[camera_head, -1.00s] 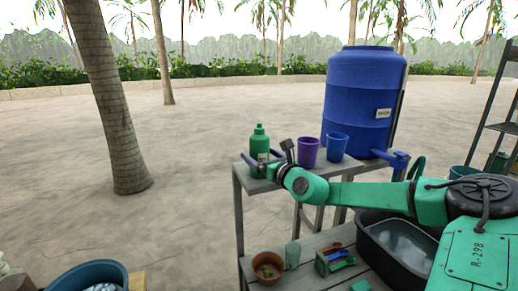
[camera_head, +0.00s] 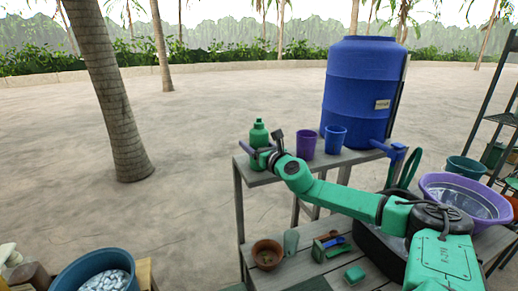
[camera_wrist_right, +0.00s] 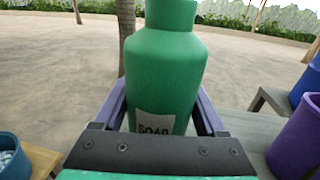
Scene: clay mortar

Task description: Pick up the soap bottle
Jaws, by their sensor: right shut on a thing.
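The green soap bottle (camera_head: 259,134) stands upright at the left end of the upper shelf of a grey wooden stand (camera_head: 345,157). In the right wrist view the bottle (camera_wrist_right: 165,75) fills the middle, with a white label reading SOAP low on its front. My right gripper (camera_head: 258,152) has its purple fingers on both sides of the bottle and is shut on it. The fingers also show in the right wrist view (camera_wrist_right: 162,118); their tips are hidden behind the bottle. I cannot tell whether the bottle's base touches the shelf. My left gripper is not in view.
A purple cup (camera_head: 306,145) and a blue cup (camera_head: 335,140) stand right of the bottle, before a large blue barrel (camera_head: 365,90). Below are a clay pot (camera_head: 267,255), a purple basin (camera_head: 465,190) and a black tub (camera_head: 378,243). Open sand lies left.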

